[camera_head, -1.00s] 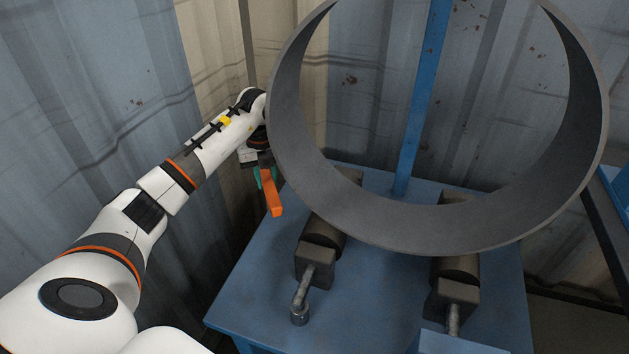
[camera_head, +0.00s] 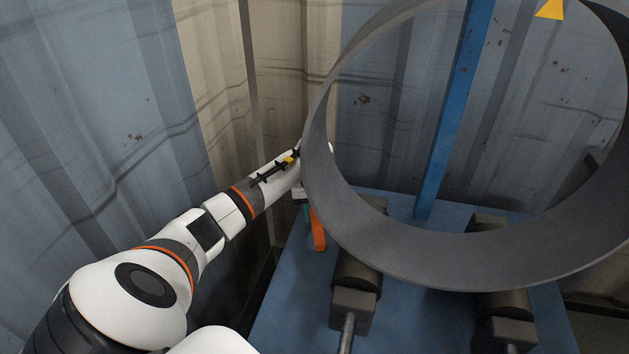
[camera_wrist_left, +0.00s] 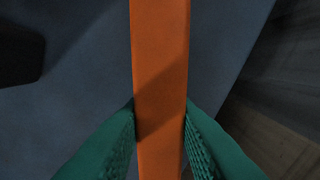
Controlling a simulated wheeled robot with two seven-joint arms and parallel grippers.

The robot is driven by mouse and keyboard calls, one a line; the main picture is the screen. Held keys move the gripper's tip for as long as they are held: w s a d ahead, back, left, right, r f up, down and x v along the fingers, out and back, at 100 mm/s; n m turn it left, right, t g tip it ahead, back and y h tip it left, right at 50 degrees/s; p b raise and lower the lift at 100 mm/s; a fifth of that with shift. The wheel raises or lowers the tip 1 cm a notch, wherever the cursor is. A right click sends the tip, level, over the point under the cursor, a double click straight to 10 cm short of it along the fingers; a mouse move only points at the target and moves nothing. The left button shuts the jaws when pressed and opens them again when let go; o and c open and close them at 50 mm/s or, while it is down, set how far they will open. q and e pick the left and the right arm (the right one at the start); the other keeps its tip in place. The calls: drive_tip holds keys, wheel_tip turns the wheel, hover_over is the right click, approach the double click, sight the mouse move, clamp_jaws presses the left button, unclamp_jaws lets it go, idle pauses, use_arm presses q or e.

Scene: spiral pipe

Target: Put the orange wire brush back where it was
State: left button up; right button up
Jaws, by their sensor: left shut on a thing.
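The orange wire brush (camera_head: 318,232) hangs from my left gripper (camera_head: 306,212), at the left edge of the blue table, left of the grey pipe ring. In the left wrist view its orange handle (camera_wrist_left: 160,60) runs up the middle of the picture. The green fingers of my left gripper (camera_wrist_left: 160,125) press on it from both sides. The ring hides part of my wrist in the head view. The brush's bristles do not show. My right gripper is not in view.
The large grey pipe ring (camera_head: 430,262) rests on dark rollers (camera_head: 357,278) on the blue table (camera_head: 290,300). A blue post (camera_head: 455,120) stands behind the ring. Corrugated container walls (camera_head: 100,100) close in at the left and back.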

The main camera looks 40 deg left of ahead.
use_arm(q)
drive_tip(key=shift+f, duration=0.1)
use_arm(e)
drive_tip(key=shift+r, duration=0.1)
use_arm(q)
drive_tip(key=o, duration=0.9)
drive_tip(key=shift+o, duration=0.3)
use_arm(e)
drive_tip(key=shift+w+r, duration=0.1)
use_arm(q)
drive_tip(key=shift+r, duration=0.4)
wheel_tip(320, 180, up, 12)
drive_tip(key=p, duration=0.1)
drive_tip(key=shift+f+p, duration=0.25)
drive_tip(key=shift+p, duration=0.05)
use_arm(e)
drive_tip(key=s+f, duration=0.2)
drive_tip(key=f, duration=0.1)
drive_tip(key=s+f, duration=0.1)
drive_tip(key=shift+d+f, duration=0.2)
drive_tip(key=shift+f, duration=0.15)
